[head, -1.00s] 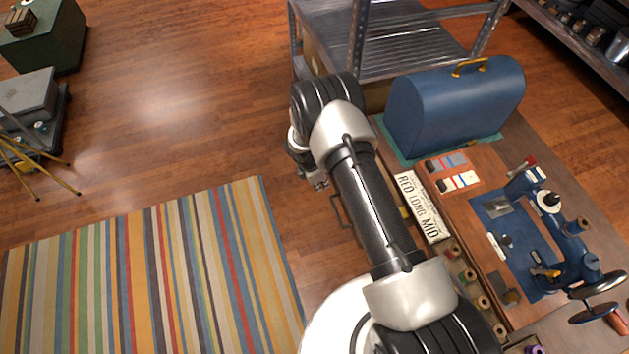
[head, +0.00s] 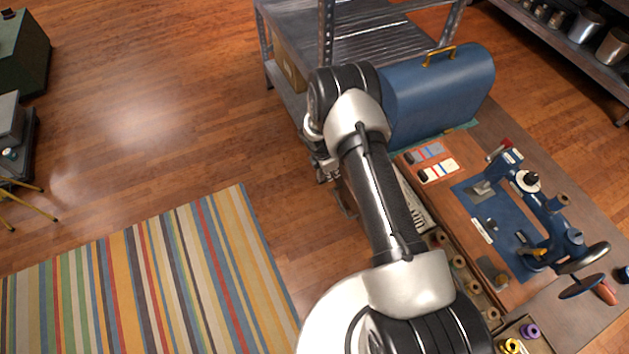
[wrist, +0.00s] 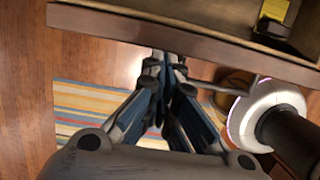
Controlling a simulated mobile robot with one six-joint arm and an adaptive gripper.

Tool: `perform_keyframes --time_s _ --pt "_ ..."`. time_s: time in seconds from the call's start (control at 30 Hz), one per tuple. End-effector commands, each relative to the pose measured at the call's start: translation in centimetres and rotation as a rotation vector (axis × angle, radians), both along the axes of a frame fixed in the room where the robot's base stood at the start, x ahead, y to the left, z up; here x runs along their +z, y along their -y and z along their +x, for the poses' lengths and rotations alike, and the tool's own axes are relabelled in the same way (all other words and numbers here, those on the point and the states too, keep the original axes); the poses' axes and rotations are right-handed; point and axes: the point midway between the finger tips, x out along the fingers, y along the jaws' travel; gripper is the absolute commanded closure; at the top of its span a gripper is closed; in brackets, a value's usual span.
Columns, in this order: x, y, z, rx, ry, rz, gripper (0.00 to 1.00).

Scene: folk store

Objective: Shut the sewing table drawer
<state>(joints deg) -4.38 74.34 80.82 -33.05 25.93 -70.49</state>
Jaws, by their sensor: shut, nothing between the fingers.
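The sewing table (head: 470,220) is at the right of the head view. Its drawer (wrist: 190,42) is open in the wrist view, where its wooden front runs across the top. A yellow item (wrist: 275,9) and a dark item lie inside. The drawer handle (wrist: 232,90), a thin bar, shows below the front, right of the fingers. My gripper (wrist: 172,62) is shut and empty, its fingertips close to the drawer front's lower edge; I cannot tell whether they touch. In the head view my arm hides much of the drawer and the contact area.
A blue sewing machine (head: 540,215) and a blue domed case (head: 440,95) stand on the table. Spools (head: 458,262) sit along its left side. A metal shelf (head: 370,35) stands behind. The floor left of the table is open, with a striped rug (head: 150,275).

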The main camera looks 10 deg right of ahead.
Motion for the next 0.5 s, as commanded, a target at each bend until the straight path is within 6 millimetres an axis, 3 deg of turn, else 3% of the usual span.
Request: perform_keyframes --time_s 0.1,0.2,0.5 --pt "-0.2 3.0 0.8 -0.004 0.001 -0.001 1.0" --pt "-0.1 4.5 1.2 -0.003 0.001 0.0 1.0" --pt "0.0 5.3 1.4 0.002 0.0 0.0 1.0"
